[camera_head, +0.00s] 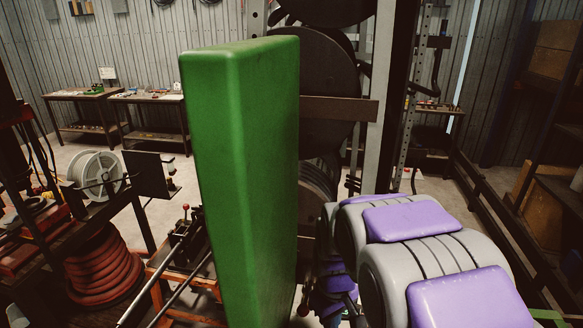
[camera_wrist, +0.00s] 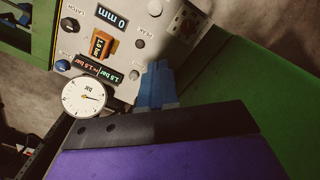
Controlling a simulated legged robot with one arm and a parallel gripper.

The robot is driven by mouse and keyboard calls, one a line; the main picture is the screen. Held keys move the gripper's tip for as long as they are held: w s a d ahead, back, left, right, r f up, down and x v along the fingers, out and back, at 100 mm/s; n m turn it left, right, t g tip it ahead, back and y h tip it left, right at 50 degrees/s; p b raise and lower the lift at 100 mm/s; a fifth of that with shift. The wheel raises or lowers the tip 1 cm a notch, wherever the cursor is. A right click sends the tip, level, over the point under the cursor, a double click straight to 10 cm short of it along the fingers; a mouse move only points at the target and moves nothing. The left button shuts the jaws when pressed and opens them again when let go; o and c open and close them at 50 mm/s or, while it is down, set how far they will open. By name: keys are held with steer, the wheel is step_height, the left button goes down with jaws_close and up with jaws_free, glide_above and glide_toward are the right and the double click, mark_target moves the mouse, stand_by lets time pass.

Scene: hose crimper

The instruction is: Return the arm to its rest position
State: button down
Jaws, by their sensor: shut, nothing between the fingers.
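My arm (camera_head: 395,245), grey with purple pads, extends from the lower right of the head view. In the wrist view my gripper's blue fingers (camera_wrist: 156,84) are together with nothing between them, beyond a black bar and a purple part of mine. They point towards a grey control panel (camera_wrist: 122,62) with a "0 mm" display (camera_wrist: 112,17), an orange part, small pressure displays, knobs and a round dial gauge (camera_wrist: 85,96). Whether the fingers touch the panel I cannot tell. The head view does not show the fingertips clearly.
A tall green block (camera_head: 243,170) stands close in the head view, left of my arm, hiding what is behind it. Green surfaces (camera_wrist: 255,80) also flank the panel. A red hose coil (camera_head: 103,268) and a reel (camera_head: 98,175) are left; workbenches (camera_head: 150,98) stand behind.

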steer(key=s+d+f+m+b, duration=0.1)
steer(key=s+m+b, duration=0.1)
steer(key=s, duration=0.6)
steer(key=s+d+m+b, duration=0.2)
steer(key=s+b, duration=0.1)
steer(key=s, duration=0.6)
steer(key=s+d+f+m+g+b, duration=0.1)
steer(key=s+d+m+b, duration=0.1)
steer(key=s, duration=0.6)
steer(key=shift+s+f+b, duration=0.25)
steer(key=shift+f+b, duration=0.1)
steer(key=shift+b, duration=0.5)
steer(key=shift+d, duration=0.15)
